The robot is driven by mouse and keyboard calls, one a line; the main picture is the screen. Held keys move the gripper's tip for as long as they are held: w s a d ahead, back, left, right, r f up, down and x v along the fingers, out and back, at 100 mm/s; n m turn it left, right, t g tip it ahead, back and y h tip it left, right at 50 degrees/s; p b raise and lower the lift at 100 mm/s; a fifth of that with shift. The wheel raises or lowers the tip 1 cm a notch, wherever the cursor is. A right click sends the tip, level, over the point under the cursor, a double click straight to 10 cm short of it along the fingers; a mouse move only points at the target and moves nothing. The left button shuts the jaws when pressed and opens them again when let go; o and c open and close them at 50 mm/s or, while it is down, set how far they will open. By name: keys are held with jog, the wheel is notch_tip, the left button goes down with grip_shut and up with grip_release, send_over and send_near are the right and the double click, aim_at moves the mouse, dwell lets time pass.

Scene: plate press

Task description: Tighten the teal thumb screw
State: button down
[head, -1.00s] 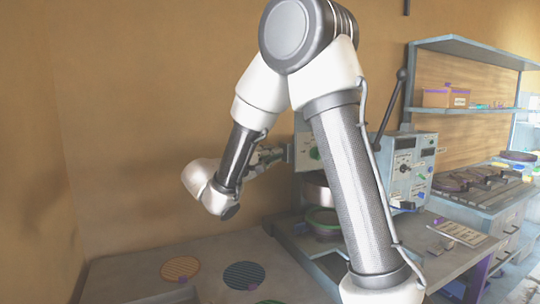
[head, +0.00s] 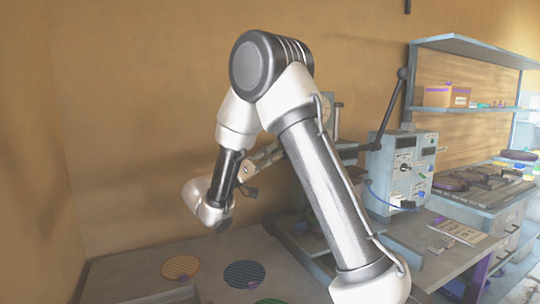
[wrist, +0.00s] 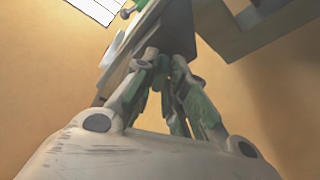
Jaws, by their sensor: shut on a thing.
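My gripper (wrist: 160,62) is shut at the side of a grey part of the press in the wrist view. Its fingertips close on a small thing there, which I take to be the teal thumb screw; the fingers hide most of it and its colour is not clear. In the head view my gripper (head: 268,155) reaches right toward the press, and my arm hides its fingertips. A round dial (head: 328,112) and an upright post of the press show behind my arm.
The press lever (head: 392,105) rises at right beside a grey control box (head: 402,165). Coloured discs, one orange (head: 180,267) and one dark blue (head: 244,273), lie on the lower left bench.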

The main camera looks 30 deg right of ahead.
jog(key=shift+d+m+g, duration=0.15)
jog(key=shift+m+g, duration=0.55)
jog(key=shift+m, duration=1.2)
jog(key=c, duration=1.8)
grip_release()
jog(key=shift+o, duration=1.3)
jog(key=shift+w+d, duration=0.1)
jog(key=shift+d, duration=0.05)
jog(key=shift+r, duration=0.1)
notch_tip(320, 180, up, 10)
jog(key=shift+f, duration=0.1)
